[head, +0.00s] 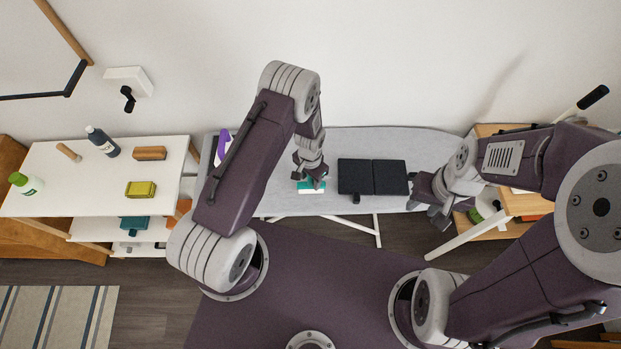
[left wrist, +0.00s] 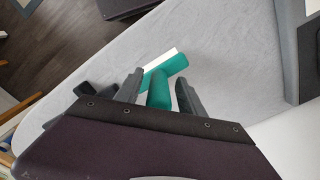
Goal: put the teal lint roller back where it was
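The teal lint roller (head: 312,188) lies on the grey ironing board (head: 345,141), near its front edge. It also shows in the left wrist view (left wrist: 170,68), with a teal handle and a white strip along its head. My left gripper (head: 310,181) is low over the roller. In the left wrist view its two fingers (left wrist: 159,91) stand on either side of the teal handle, with small gaps visible, so it looks open around it. My right gripper (head: 428,210) is open and empty beside the board's right front edge.
A black folding panel (head: 372,177) lies on the board right of the roller. A white shelf table (head: 110,176) at left bears bottles, a brush and a yellow sponge (head: 141,189). A purple item (head: 222,146) is at the board's left end. A wooden unit (head: 520,204) stands at right.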

